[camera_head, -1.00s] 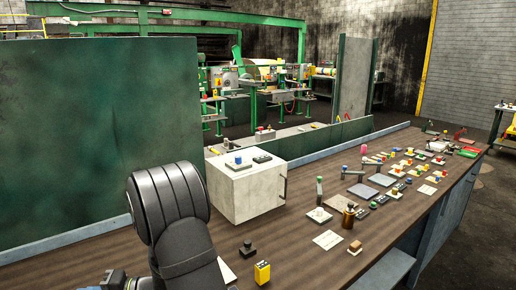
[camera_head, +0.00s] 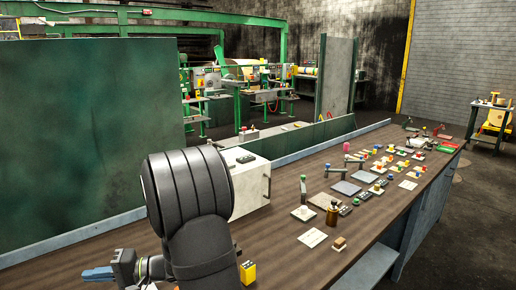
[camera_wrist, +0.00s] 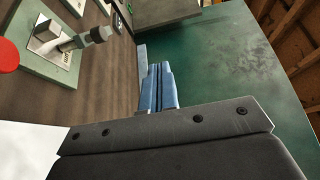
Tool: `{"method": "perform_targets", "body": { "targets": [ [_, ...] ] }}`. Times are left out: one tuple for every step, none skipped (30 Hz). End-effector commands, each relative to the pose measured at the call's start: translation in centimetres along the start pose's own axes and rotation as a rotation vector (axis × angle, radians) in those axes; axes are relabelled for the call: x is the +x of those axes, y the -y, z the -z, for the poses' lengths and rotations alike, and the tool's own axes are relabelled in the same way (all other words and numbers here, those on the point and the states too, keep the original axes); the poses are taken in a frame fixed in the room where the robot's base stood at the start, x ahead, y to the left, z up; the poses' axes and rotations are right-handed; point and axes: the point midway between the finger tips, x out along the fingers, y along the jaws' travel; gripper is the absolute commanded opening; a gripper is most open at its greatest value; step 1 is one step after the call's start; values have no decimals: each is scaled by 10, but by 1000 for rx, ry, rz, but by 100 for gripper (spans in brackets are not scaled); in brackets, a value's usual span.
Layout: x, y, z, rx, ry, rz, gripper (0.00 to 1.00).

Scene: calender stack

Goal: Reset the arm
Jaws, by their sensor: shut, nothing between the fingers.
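My gripper (camera_head: 98,273) shows at the lower left of the head view, its blue fingers pointing left. In the wrist view the same blue fingers (camera_wrist: 158,88) lie together with nothing between them. They are apart from everything around them. My dark arm covers part of the bench and of the white box (camera_head: 250,190) behind it.
The brown bench (camera_head: 290,255) carries a yellow block (camera_head: 247,272), a brown bottle (camera_head: 332,214) and many small switches and buttons. A green panel (camera_head: 90,130) stands behind. In the wrist view a lever switch (camera_wrist: 72,44) and a red knob (camera_wrist: 8,55) are at the left.

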Motion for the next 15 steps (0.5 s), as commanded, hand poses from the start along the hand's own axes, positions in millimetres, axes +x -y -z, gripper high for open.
{"method": "perform_targets", "body": {
  "targets": [
    [9,-6,-3,3,4,-1,0],
    [15,-9,-4,3,5,-1,0],
    [21,-13,-5,3,3,-1,0],
    [26,-16,-7,3,4,-1,0],
    [31,-19,-8,3,5,-1,0],
    [38,-23,-9,2,4,0,0],
    [43,-27,-10,2,5,-1,0],
    [48,-30,-11,3,4,-1,0],
    [55,-34,-13,2,4,-1,0],
    [60,-37,-14,2,4,-1,0],
    [65,-40,-15,2,3,-1,0],
    [72,-44,-17,3,5,-1,0],
    [73,-50,-17,4,3,-1,0],
    [76,-54,-18,4,2,-2,0],
    [80,-60,-19,4,3,-2,0]
  ]
}}
